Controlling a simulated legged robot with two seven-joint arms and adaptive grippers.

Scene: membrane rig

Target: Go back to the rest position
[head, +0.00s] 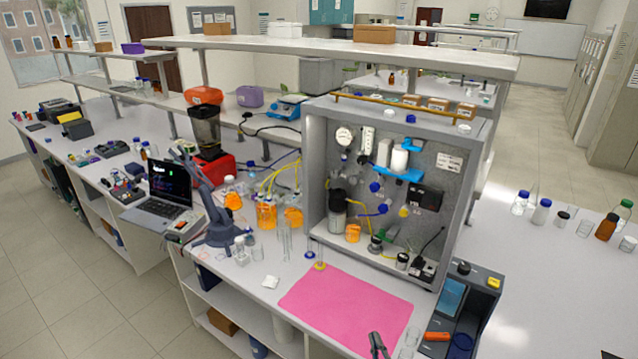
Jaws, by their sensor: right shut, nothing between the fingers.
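My right gripper (377,344) shows at the bottom edge, over the front right part of the pink mat (345,305). Its fingers are together with nothing between them. The rest of the right arm is cut off by the frame. My left gripper is not in view. The membrane rig (312,180), a grey open-fronted cabinet with gauges, blue valves and a jar, stands on the bench behind the mat.
The mat is mostly clear.

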